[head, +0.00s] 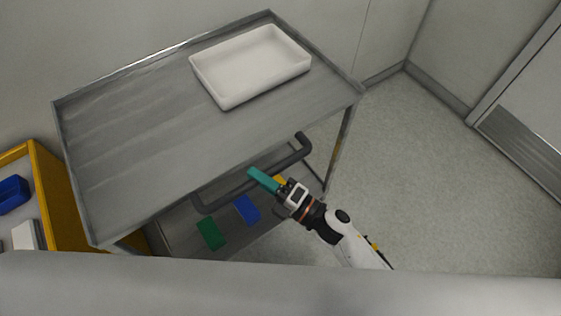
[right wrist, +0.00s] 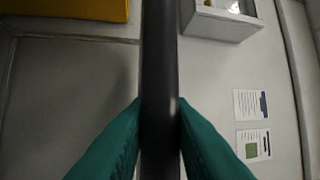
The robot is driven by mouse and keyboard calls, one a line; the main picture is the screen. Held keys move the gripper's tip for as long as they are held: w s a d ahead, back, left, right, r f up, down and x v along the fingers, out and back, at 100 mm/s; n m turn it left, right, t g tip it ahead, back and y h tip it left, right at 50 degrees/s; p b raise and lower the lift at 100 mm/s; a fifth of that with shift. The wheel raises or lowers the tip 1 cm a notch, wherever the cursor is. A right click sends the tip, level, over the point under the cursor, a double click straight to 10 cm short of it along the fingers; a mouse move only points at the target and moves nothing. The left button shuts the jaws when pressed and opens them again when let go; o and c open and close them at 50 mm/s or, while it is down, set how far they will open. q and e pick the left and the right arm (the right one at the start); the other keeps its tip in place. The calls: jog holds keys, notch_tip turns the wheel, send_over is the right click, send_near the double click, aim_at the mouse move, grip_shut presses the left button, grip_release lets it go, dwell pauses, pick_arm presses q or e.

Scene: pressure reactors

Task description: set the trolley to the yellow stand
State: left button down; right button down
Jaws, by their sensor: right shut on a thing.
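The trolley (head: 150,140) is a grey metal cart with a raised rim, a lower shelf and a dark bar handle (head: 215,201) along its near side. My right gripper (head: 262,179) has teal fingers and is at the middle of the handle. In the right wrist view its fingers (right wrist: 160,120) close on both sides of the dark bar (right wrist: 159,60). The yellow stand (head: 62,190) is at the left edge of the head view, close beside the trolley's left end. Whether they touch is not clear. My left gripper is not in view.
A white tray (head: 232,95) sits on the trolley's top. Green (head: 211,233) and blue (head: 247,209) flat pieces lie on its lower shelf. A blue bin (head: 12,193) is on the stand. A wall runs behind the trolley. Open floor (head: 430,170) lies to the right, with a door beyond.

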jog(key=shift+s+a, duration=0.75)
jog(key=shift+a, duration=0.05)
jog(key=shift+f, duration=0.1)
jog(key=c, duration=1.5)
grip_release()
jog(key=shift+o, duration=1)
jog(key=shift+a, duration=0.15)
jog(key=shift+d, duration=0.35)
jog(key=b+v, duration=0.2)
jog(key=v, duration=0.9)
jog(key=shift+s, duration=0.25)
jog(key=shift+d+f, duration=0.1)
jog(key=shift+f, duration=0.05)
